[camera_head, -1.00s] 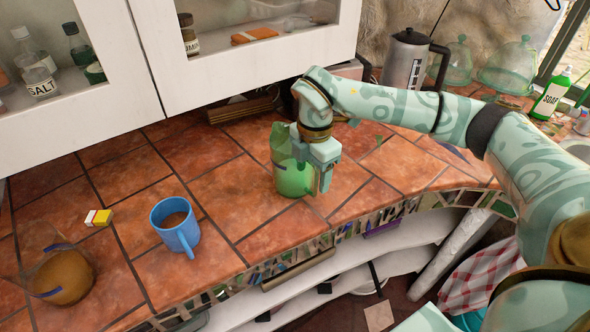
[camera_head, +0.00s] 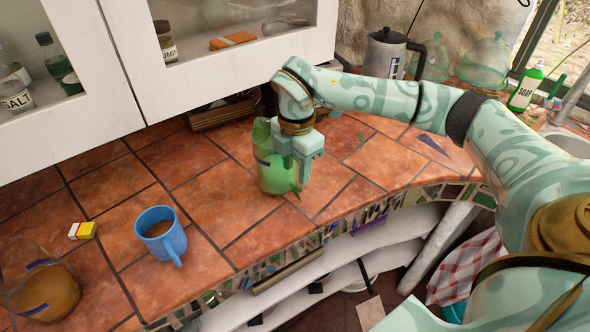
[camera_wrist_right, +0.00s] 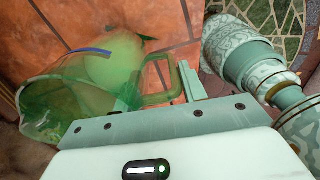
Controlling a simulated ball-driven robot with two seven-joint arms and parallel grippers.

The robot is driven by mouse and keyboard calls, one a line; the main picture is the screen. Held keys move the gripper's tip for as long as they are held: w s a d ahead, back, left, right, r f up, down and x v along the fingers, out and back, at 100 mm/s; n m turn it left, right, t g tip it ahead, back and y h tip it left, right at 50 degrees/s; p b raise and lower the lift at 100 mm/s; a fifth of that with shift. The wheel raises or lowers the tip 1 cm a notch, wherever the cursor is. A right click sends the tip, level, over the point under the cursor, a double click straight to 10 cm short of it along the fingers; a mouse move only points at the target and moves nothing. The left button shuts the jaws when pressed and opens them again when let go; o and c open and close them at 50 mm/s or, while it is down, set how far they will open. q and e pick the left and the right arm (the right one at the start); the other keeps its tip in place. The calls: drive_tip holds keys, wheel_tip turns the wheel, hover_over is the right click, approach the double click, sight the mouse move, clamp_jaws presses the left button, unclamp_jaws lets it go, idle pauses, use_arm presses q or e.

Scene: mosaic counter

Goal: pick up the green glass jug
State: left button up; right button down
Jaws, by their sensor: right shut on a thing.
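The green glass jug (camera_head: 273,176) is upright at the middle of the tiled counter in the head view. My right gripper (camera_head: 297,172) comes down on its right side and is shut on it. In the right wrist view, the jug (camera_wrist_right: 75,85) fills the left part, with its mouth toward the lower left. Its handle runs between the fingers of my right gripper (camera_wrist_right: 162,90). I cannot tell whether the jug's base touches the tiles. My left gripper is not in view.
A blue mug (camera_head: 165,243) with brown contents, a small yellow box (camera_head: 82,231) and a glass jug of brown liquid (camera_head: 48,292) stand to the left. White cabinets (camera_head: 225,75) hang above the counter. A metal coffee pot (camera_head: 392,55), glass domes (camera_head: 484,62) and green soap (camera_head: 525,88) stand behind right.

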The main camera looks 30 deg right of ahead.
drive_tip(key=s+r+p, duration=0.1)
drive_tip(key=s+r, duration=1)
drive_tip(key=s, duration=0.3)
drive_tip(key=shift+p, duration=0.4)
drive_tip(key=shift+d, duration=0.1)
drive_tip(key=c, duration=1.6)
unclamp_jaws()
clamp_jaws()
